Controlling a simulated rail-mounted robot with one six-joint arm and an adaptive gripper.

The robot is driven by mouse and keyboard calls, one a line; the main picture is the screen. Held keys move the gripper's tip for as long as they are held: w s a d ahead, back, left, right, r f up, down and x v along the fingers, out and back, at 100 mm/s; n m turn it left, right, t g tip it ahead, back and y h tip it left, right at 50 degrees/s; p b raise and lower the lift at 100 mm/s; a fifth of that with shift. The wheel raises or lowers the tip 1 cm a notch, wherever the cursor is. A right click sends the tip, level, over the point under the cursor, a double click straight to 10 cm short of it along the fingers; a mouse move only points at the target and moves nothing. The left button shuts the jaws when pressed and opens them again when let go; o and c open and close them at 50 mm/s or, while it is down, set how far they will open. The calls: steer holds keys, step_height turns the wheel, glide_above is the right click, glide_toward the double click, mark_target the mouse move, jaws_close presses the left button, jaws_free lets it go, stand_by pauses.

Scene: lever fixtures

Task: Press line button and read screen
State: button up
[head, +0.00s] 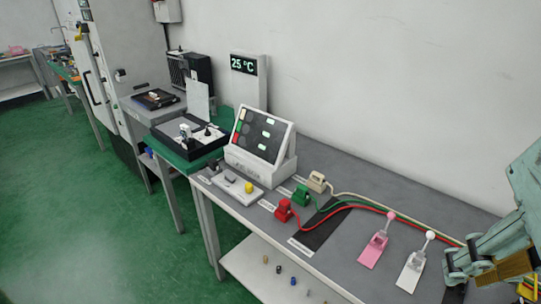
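Which one is the line button I cannot tell. My teal gripper (463,266) is at the far right, well apart from the box and screen. Its fingertips are too unclear to tell open from shut.
Red (284,210), green (301,196) and beige (317,182) plugs trail cables rightward along the table. Pink (373,250) and white (411,272) lever plates lie between them and my gripper. A wall display (243,65) reads 25 °C. A black-and-white fixture (190,137) stands left.

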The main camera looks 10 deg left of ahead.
jaws_close()
stand_by(1.1)
